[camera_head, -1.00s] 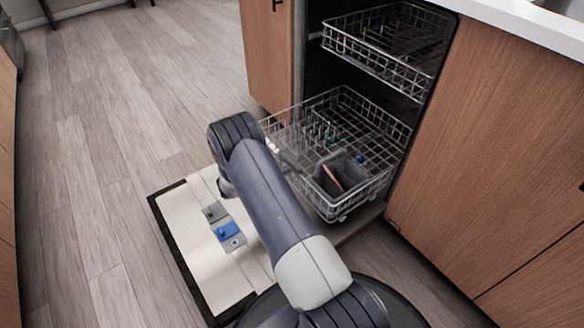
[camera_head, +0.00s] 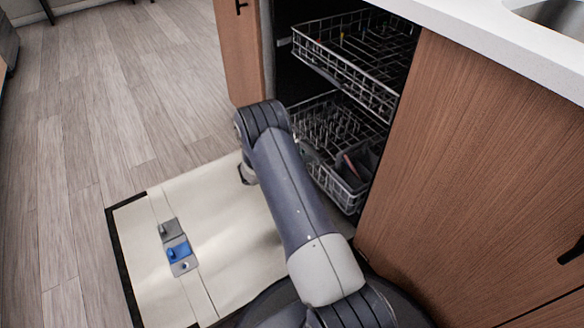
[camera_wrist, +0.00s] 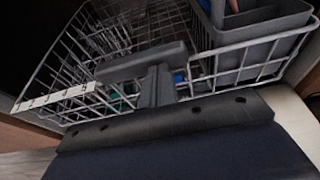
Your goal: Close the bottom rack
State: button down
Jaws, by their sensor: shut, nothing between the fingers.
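In the wrist view the rack (camera_wrist: 250,68) fills the upper half, with tines inside and a grey cutlery basket (camera_wrist: 262,22) at the right. My gripper (camera_wrist: 150,72) is shut and empty at the rack's front; I cannot tell if it touches the wire. In the head view my arm hides the gripper and part of the rack front.
The dishwasher door (camera_head: 240,215) lies open and flat, with a blue detergent latch (camera_head: 179,251) on it. The upper rack (camera_head: 350,60) is partly pulled out above. A wooden cabinet (camera_head: 470,170) stands at the right. Open floor (camera_head: 90,130) lies to the left.

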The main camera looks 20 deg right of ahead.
jog(key=d, duration=0.4)
jog(key=w+d, duration=0.1)
jog(key=d, duration=0.1)
jog(key=shift+d+b, duration=0.1)
jog(key=shift+b, duration=0.3)
jog(key=shift+d+r, duration=0.1)
jog(key=shift+d, duration=0.1)
jog(key=shift+d, duration=0.1)
jog(key=shift+a, duration=0.45)
jog(key=p, duration=0.4)
send_near(313, 154)
jog(key=shift+s+a+f, duration=0.1)
jog(key=shift+a+f, duration=0.4)
jog(key=shift+a, duration=0.05)
